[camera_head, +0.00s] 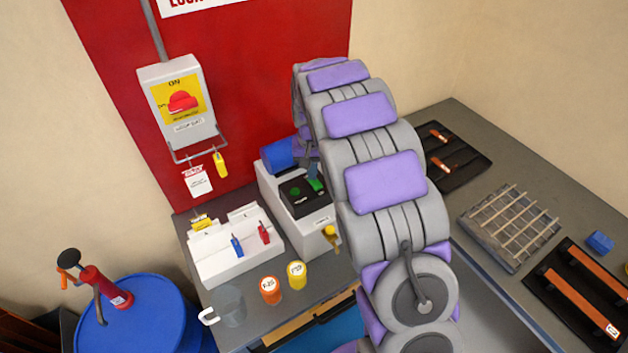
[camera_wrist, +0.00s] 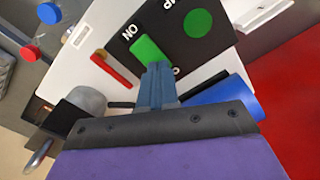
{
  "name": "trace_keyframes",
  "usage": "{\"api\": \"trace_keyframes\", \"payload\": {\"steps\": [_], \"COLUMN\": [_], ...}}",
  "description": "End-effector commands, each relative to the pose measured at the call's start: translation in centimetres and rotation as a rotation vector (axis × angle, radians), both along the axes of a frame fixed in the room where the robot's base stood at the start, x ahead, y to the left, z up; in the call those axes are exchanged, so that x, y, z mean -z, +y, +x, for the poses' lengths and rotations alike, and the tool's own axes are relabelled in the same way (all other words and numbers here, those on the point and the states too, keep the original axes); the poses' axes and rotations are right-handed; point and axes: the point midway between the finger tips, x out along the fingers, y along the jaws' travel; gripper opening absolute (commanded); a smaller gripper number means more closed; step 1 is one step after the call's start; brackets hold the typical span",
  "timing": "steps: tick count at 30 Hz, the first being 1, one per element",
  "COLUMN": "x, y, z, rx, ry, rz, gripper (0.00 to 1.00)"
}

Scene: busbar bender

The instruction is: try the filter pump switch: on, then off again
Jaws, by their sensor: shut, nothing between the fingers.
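The filter pump unit (camera_head: 314,222) is a pale box with a black panel on top, under my arm at the centre of the head view. On the panel (camera_wrist: 172,22) are a round green lamp (camera_wrist: 198,22) and a green switch (camera_wrist: 148,50). "ON" is printed beside one end of the switch; an "O" shows near its other end, the rest hidden by my fingers. My gripper (camera_wrist: 157,72) is shut and empty, its blue fingertips at the switch's near end, overlapping it in the wrist view. Whether they touch it, and which way it is set, I cannot tell.
A blue cylinder (camera_wrist: 218,104) is close beside my fingers. A red bar (camera_wrist: 113,70) is on the other side. A disconnect box (camera_head: 180,105) hangs on the red panel.

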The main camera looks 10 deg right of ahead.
Motion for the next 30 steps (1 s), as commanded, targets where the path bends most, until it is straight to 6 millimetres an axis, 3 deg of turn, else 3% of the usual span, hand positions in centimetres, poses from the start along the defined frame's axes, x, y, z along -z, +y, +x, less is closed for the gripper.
{"api": "trace_keyframes", "payload": {"steps": [14,30], "x": [0.2,-3.8], "y": [0.0,0.0], "z": [0.0,0.0], "rx": [0.0,0.0], "ry": [0.003,-0.001], "rz": [0.0,0.0], "gripper": [0.0,0.0]}}
